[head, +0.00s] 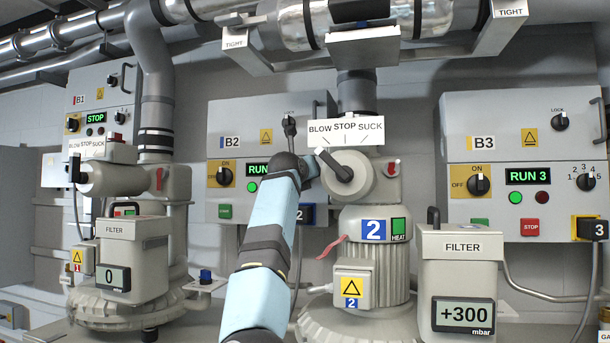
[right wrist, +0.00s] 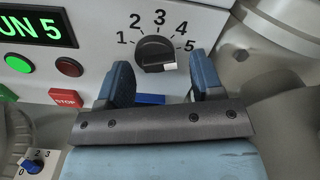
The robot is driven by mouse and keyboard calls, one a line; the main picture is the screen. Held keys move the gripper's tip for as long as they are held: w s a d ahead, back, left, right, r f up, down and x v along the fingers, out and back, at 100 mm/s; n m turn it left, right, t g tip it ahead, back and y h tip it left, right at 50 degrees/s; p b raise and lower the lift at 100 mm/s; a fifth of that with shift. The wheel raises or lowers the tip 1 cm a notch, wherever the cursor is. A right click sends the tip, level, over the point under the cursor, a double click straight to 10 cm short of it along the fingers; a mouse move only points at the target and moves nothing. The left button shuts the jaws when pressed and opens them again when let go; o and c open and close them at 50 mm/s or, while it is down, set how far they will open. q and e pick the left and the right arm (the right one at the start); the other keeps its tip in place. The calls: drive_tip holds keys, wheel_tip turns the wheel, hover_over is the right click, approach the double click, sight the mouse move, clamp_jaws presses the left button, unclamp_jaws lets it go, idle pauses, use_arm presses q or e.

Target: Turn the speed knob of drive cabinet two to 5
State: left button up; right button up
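Drive cabinet B2 (head: 225,125) stands behind my arm in the head view, its green display (head: 258,169) reading RUN with the rest covered. In the right wrist view the display (right wrist: 35,28) ends in 5. The black speed knob (right wrist: 155,52) has marks 1 to 5 around it, and its white pointer end faces lower right, by the 5. My right gripper (right wrist: 160,74) is open, with its blue fingers on either side of and just below the knob, apart from it. In the head view the speed knob and this gripper are hidden. My left gripper is not in view.
Blower two's valve (head: 350,175), with a black lever and BLOW STOP SUCK sign (head: 346,131), stands close right of my forearm. A filter box (head: 460,262) reads +300 mbar. Cabinet B3 (head: 520,125) is at right, B1 (head: 95,80) at left. A red STOP button (right wrist: 66,97) sits left of my fingers.

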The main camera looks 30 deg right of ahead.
drive_tip(key=shift+s+a+f, duration=0.1)
drive_tip(key=shift+s+a, duration=0.1)
drive_tip(key=shift+a, duration=0.1)
drive_tip(key=b+v, duration=0.4)
drive_tip(key=v, duration=0.9)
drive_tip(key=shift+b, duration=0.3)
